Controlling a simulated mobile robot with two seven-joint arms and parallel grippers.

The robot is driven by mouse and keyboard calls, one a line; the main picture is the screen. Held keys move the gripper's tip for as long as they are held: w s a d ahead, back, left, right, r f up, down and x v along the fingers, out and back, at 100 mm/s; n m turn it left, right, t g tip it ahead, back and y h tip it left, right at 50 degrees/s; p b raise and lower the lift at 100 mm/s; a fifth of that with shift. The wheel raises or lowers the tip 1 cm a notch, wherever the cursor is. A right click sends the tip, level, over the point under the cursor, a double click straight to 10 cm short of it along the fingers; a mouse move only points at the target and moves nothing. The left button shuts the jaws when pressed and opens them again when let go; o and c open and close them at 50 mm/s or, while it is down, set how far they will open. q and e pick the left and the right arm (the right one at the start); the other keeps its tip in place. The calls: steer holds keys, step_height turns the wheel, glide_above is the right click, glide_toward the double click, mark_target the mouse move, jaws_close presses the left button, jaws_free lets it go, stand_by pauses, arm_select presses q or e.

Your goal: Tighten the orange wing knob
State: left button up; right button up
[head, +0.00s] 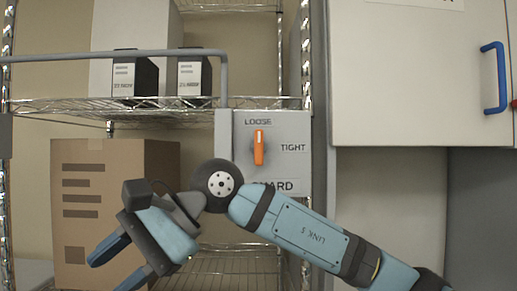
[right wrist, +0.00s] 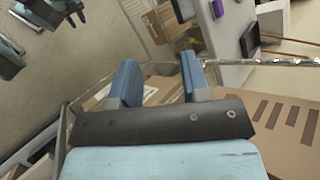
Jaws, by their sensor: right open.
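The orange wing knob (head: 259,148) sits on a grey panel (head: 293,170) in the head view. It stands upright, its upper end toward the word LOOSE; TIGHT is to its right. My right arm crosses below it and partly hides the lower label. My right gripper (head: 105,275) is at lower left, well away from the knob, open and empty. Its two blue fingers (right wrist: 158,72) are apart in the right wrist view, where I cannot make out the knob. Blue and black parts, seemingly my left gripper (right wrist: 78,15), show at that view's top left; their opening is unclear.
A cardboard box (head: 150,160) stands behind my right gripper. A grey rail (head: 120,53) runs across the wire shelf (head: 60,105), which holds two dark boxes. A white cabinet (head: 420,80) with a blue handle (head: 495,78) is at right. Space before the knob looks clear.

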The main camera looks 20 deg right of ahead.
steer(key=w+d+r+n+t+h+b, duration=0.2)
steer(key=d+r+t+h+b, duration=0.1)
steer(key=d+r+t+h, duration=0.25)
steer(key=t+h+b, duration=0.3)
steer(key=t+h, duration=0.6)
glide_toward(259, 131)
steer(key=b+x, duration=0.1)
steer(key=x, duration=1)
steer(key=shift+w+d+r, duration=0.1)
steer(key=shift+r, duration=0.1)
arm_select(q)
steer(key=f, duration=0.5)
steer(key=shift+w+d, duration=0.2)
steer(key=shift+d, duration=0.1)
steer(key=shift+f, duration=0.1)
arm_select(e)
steer(key=shift+y, duration=0.25)
jaws_close()
